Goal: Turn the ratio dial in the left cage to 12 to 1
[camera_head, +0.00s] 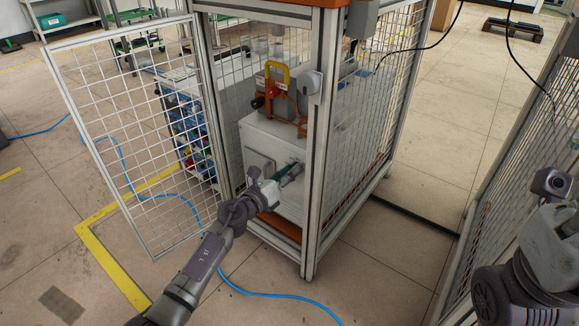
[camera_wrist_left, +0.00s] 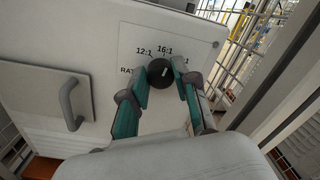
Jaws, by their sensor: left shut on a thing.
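The ratio dial (camera_wrist_left: 160,74) is a round black knob with a pale pointer mark on a white panel in the left wrist view. The labels 12:1 and 16:1 show above it. A third label to the right is partly covered by a finger. The mark appears tilted up and to the right, but its exact setting is unclear. My left gripper (camera_wrist_left: 161,69) has its teal fingers on either side of the dial, shut on it. In the head view, my left gripper (camera_head: 291,175) reaches the white cabinet (camera_head: 262,140) inside the left cage; the dial is hidden there.
The cage's mesh door (camera_head: 130,130) stands open on the left. A cage post (camera_head: 318,150) rises just right of my left gripper. A grey handle (camera_wrist_left: 70,105) sits on the panel left of the dial. A blue hose (camera_head: 285,296) lies on the floor.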

